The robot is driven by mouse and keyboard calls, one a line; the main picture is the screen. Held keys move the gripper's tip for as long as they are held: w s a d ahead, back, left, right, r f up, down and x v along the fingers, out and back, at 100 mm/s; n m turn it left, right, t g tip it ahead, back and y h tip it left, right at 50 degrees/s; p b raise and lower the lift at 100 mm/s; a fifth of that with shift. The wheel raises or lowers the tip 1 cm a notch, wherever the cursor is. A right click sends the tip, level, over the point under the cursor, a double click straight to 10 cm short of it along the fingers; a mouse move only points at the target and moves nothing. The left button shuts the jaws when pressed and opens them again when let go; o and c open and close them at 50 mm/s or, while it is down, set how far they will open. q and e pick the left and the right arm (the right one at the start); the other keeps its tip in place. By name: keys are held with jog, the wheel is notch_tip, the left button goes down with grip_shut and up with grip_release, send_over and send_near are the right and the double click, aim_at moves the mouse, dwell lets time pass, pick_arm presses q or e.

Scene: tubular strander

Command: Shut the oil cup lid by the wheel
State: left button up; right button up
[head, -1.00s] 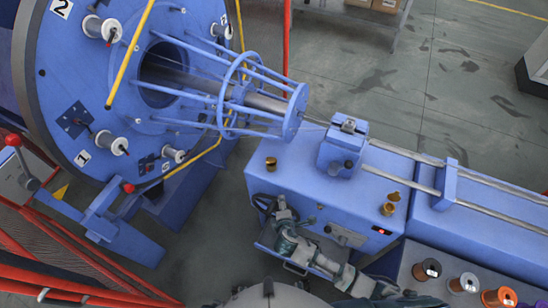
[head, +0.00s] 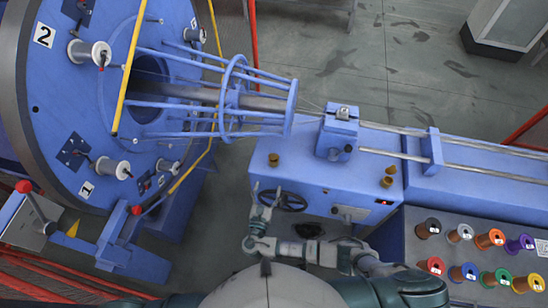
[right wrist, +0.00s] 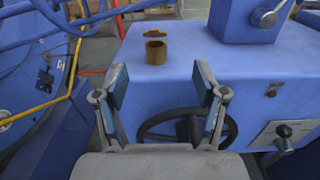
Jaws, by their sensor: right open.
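The brass oil cup (head: 273,161) by the wheel stands on the blue housing's top, near its front left edge. In the right wrist view the same cup (right wrist: 156,53) is upright, and its lid (right wrist: 158,34) is raised open above and behind the rim. The dark handwheel (head: 294,202) is on the housing's front, below the cup; it also shows in the right wrist view (right wrist: 160,130). My right gripper (head: 267,188) is open and empty, fingers pointing toward the housing, in front of the wheel and short of the cup. My left gripper is out of view.
Two more brass pieces, a cup (head: 386,182) and one behind it (head: 391,170), are at the housing's right. A clamp block (head: 337,135) stands between. The caged rotor (head: 230,95) is at the left. Wire spools (head: 465,271) sit at the right.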

aim_at(273, 157)
jog(key=x, duration=0.4)
jog(key=a+x, duration=0.1)
jog(key=x, duration=0.8)
jog(key=shift+w+a+f, duration=0.1)
jog(key=shift+w+a, duration=0.05)
jog(key=shift+w+d, duration=0.2)
jog(key=shift+d, duration=0.35)
jog(key=shift+a, duration=0.4)
jog(key=c, duration=1.1)
jog(key=shift+a, duration=0.1)
jog(key=shift+c, duration=0.2)
jog(key=shift+b, duration=0.4)
jog(key=f+t+b, duration=0.1)
jog(key=b, duration=0.1)
jog(key=shift+s+f+b, duration=0.1)
jog(key=shift+f+b, duration=0.1)
jog(key=shift+b, duration=0.15)
jog(key=shift+f+t+h+b, duration=0.1)
jog(key=shift+t+h+b, duration=0.25)
jog(key=shift+b, duration=0.25)
jog(key=t+b, duration=0.2)
jog(key=b, duration=0.1)
jog(key=shift+s+h, duration=0.15)
jog(key=shift+h, duration=0.1)
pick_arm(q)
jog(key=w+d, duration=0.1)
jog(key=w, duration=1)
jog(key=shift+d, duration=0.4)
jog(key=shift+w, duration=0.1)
